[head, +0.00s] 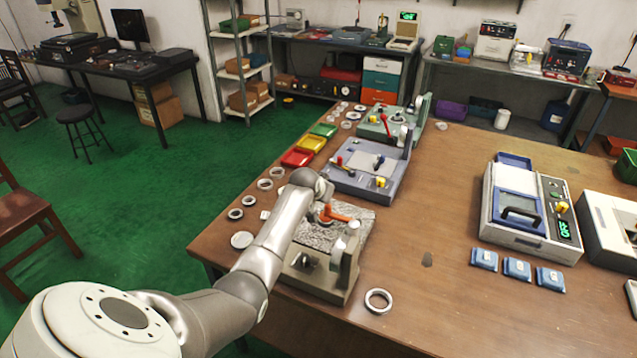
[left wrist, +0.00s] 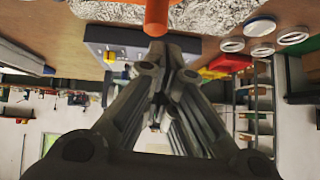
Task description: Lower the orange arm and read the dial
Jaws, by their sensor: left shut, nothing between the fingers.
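The orange arm (head: 338,215) is a short lever on a grey fixture with a speckled stone-like top (head: 361,219), near the table's front left. It also shows in the left wrist view as an orange rod (left wrist: 157,14) at the top, just beyond my left fingertips. My left gripper (left wrist: 163,48) is shut and empty, close to the rod; I cannot tell whether they touch. In the head view my arm's end hides most of this gripper. A dial face cannot be made out on the fixture. My right gripper is in neither view.
A loose metal ring (head: 378,301) lies right of the fixture. Several rings lie along the table's left edge. A blue-grey device (head: 360,186) stands behind the fixture. A white-and-blue device (head: 519,203) and several blue blocks (head: 517,268) are right. The table's middle is mostly clear.

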